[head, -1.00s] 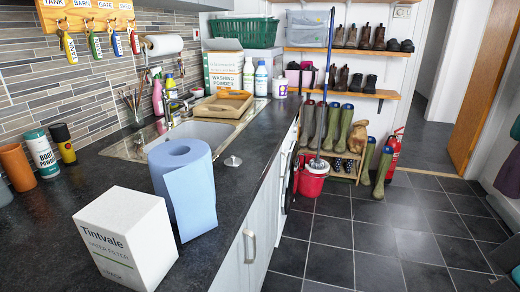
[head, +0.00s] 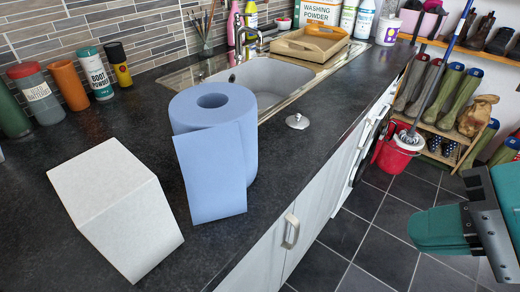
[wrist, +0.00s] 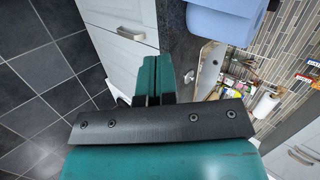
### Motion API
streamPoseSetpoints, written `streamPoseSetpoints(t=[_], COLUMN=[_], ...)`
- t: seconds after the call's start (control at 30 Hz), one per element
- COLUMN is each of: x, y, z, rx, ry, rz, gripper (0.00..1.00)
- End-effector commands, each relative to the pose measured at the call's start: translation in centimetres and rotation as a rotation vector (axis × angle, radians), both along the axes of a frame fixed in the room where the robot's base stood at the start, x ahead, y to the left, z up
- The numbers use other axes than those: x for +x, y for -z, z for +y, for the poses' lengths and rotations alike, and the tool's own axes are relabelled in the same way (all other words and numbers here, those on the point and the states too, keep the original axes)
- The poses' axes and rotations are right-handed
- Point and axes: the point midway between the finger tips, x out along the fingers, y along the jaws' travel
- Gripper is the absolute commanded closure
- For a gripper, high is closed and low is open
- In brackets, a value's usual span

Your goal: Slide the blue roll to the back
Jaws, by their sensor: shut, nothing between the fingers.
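The blue roll (head: 213,125) stands upright on the dark worktop (head: 200,262), a loose sheet hanging down its front. It also shows, cut off by the top edge, in the wrist view (wrist: 222,22). My gripper (head: 438,230) is teal and shows at the right of the head view, out over the floor side of the worktop. It is apart from the roll. In the wrist view my gripper's fingers (wrist: 156,78) are together with nothing between them.
A white box (head: 112,205) stands left of the roll, close to it. Behind are a sink (head: 262,82), a wooden tray (head: 312,42) and a metal plug (head: 297,121). Several bottles and tubs, such as the orange one (head: 70,84), line the wall. A red bucket (head: 396,156) stands on the floor.

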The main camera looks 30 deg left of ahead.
Motion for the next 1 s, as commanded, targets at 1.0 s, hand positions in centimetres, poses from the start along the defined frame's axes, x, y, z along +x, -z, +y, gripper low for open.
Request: streamPoseSetpoints(t=[1.0], x=[5.1], y=[3.4], z=[19.6], rx=[0.555], ry=[0.706], rz=[1.488], gripper=[1.00])
